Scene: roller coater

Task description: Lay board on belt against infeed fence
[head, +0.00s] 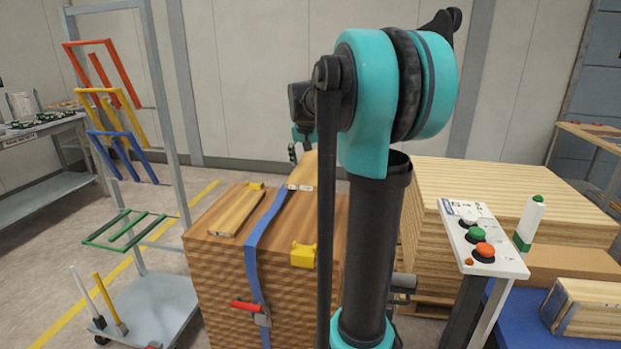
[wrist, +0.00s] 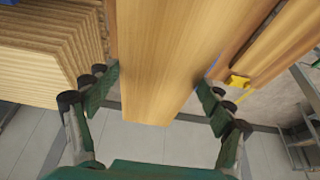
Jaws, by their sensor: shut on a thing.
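A light wooden board (wrist: 160,60) fills the middle of the wrist view, between the fingers of my gripper (wrist: 154,92). My gripper is shut on it across its width. In the head view the board (head: 307,170) shows above the strapped wood stack, partly hidden by my arm. Only a small part of my gripper (head: 301,142) shows there. I cannot tell whether the board touches the stack. Another board (head: 237,213) lies on the stack's top left. I see no belt or infeed fence that I can identify.
The wood stack (head: 215,285) has a blue strap (head: 254,250) and yellow corner pieces (head: 303,256). A rack trolley (head: 160,300) stands left. A larger board pile (head: 500,195), a button panel (head: 483,240) and a blue surface (head: 550,335) are right.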

